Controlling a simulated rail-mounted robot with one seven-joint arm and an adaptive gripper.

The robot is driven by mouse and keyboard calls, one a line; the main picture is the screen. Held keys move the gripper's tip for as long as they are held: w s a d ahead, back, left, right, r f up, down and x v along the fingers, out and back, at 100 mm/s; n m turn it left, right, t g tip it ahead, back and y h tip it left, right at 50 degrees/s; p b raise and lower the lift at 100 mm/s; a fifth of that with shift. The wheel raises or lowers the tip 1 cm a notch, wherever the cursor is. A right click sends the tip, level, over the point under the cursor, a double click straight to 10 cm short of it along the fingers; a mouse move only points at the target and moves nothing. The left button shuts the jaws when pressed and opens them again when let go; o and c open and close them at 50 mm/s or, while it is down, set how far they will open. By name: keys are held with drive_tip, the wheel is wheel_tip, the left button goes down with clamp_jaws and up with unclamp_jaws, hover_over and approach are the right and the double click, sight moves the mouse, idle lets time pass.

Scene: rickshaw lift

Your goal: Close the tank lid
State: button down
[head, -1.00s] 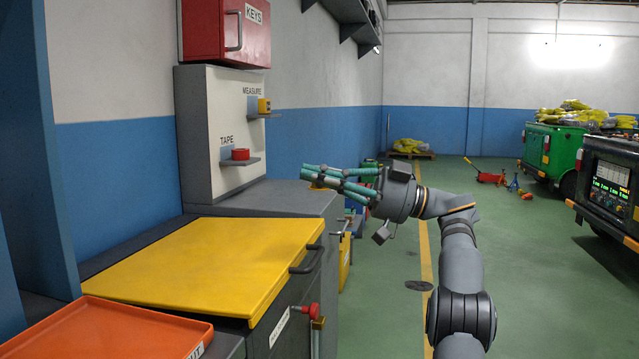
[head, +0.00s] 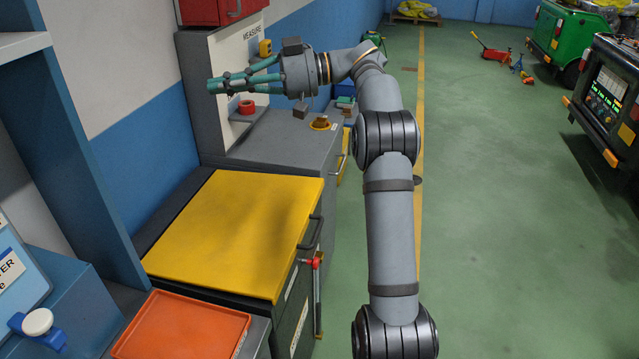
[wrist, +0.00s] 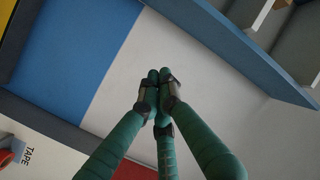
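A yellow lid (head: 240,230) with a dark handle (head: 312,232) on its right edge lies flat across the top of a grey cabinet-like tank (head: 292,315). No gap shows under the lid from here. A red knob (head: 312,263) sits on the tank's right side, below the handle. My gripper (head: 213,87) has teal fingers and is in the air above and beyond the lid, in front of the wall panel and pointing left. In the wrist view its fingertips (wrist: 158,88) come together with nothing between them. The lid's handle is not clearly seen in the wrist view.
An orange tray (head: 185,330) stands nearer me, beside the lid. A grey panel (head: 205,100) with a red tape roll (head: 247,107) stands behind. A blue upright (head: 75,130) rises at left. A red box (head: 215,8) hangs above.

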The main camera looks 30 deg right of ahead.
wheel_tip(320, 180, down, 2)
drive_tip(key=a+f+g+h+p, duration=0.1)
drive_tip(key=g+h+p, duration=0.15)
drive_tip(key=p, duration=0.45)
drive_tip(key=m+g+h+b, duration=0.1)
drive_tip(key=g+h+b, duration=0.15)
drive_tip(key=h, duration=0.95)
approach(319, 228)
drive_tip(key=shift+g, duration=0.4)
drive_tip(key=f, duration=0.2)
drive_tip(key=w+f+p, duration=0.1)
drive_tip(key=f, duration=0.3)
drive_tip(key=shift+w+a+f+p, duration=0.25)
drive_tip(key=shift+a+f+p, duration=0.05)
drive_tip(key=shift+f+p, duration=0.1)
